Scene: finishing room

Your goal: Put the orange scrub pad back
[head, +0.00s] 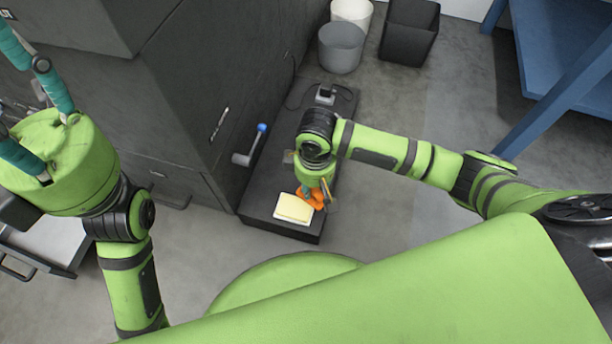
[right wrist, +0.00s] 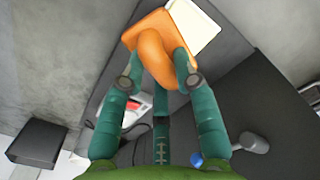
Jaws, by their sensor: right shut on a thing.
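The orange scrub pad (head: 317,199) is between the fingers of my right gripper (head: 318,190), above the near end of a low dark bench. In the right wrist view, the teal fingers of that gripper (right wrist: 158,80) close around the raised middle of the orange scrub pad (right wrist: 152,45). A pale yellow block (head: 293,208) lies beside it at the bench's near end, and its pale face shows in the right wrist view (right wrist: 197,22). I cannot tell whether pad and block touch. My left gripper (head: 22,95) is at the far left, fingers spread, tips cut off, holding nothing visible.
Grey (head: 341,50) and black (head: 408,32) bins stand beyond. Floor is free at right.

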